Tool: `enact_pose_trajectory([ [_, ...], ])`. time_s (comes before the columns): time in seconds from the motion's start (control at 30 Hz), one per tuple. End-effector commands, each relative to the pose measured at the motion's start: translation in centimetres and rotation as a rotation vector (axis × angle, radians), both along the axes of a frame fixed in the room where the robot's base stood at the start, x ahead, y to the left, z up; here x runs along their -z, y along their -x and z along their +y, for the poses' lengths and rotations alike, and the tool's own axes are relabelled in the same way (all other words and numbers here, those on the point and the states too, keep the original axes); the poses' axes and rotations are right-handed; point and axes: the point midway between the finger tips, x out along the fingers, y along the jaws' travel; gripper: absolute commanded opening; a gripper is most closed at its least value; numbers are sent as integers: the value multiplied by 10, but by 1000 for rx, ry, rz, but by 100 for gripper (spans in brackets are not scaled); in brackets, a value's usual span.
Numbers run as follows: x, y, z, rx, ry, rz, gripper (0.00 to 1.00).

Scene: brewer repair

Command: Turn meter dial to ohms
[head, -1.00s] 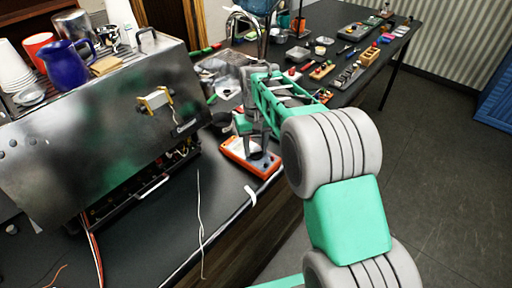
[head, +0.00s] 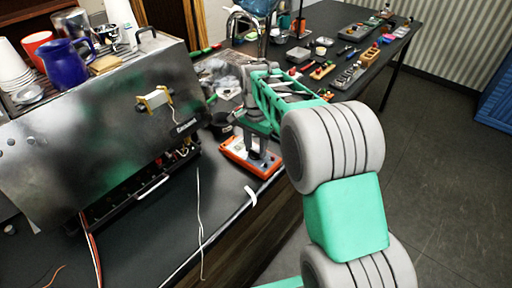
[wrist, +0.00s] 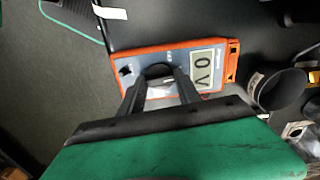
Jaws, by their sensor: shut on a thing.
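The orange multimeter (head: 236,153) lies on the dark counter in front of the brewer, near the counter's front edge. In the wrist view the meter (wrist: 232,62) has a grey face, and its display reads what looks like "0 V". The black dial (wrist: 157,71) sits between my fingertips, partly hidden by them. My gripper (head: 256,158) points down onto the meter's face. In the wrist view my gripper (wrist: 160,82) is shut on the dial. The dial's pointer position cannot be told.
The steel brewer (head: 90,120) stands left of the meter. A dark round cup (wrist: 279,88) stands close beside the meter. A white cable (head: 200,225) lies on the counter to the front. Tools and small parts (head: 322,70) lie on the far counter.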

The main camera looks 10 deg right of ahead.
Motion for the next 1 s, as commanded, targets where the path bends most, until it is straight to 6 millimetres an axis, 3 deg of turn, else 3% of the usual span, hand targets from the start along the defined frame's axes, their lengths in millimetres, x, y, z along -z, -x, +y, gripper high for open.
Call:
enact_pose_trajectory([
  [0.5, 0, -1, 0, 441, 0, -1, 0],
  [1.0, -1, -1, 0, 607, 0, -2, 0],
])
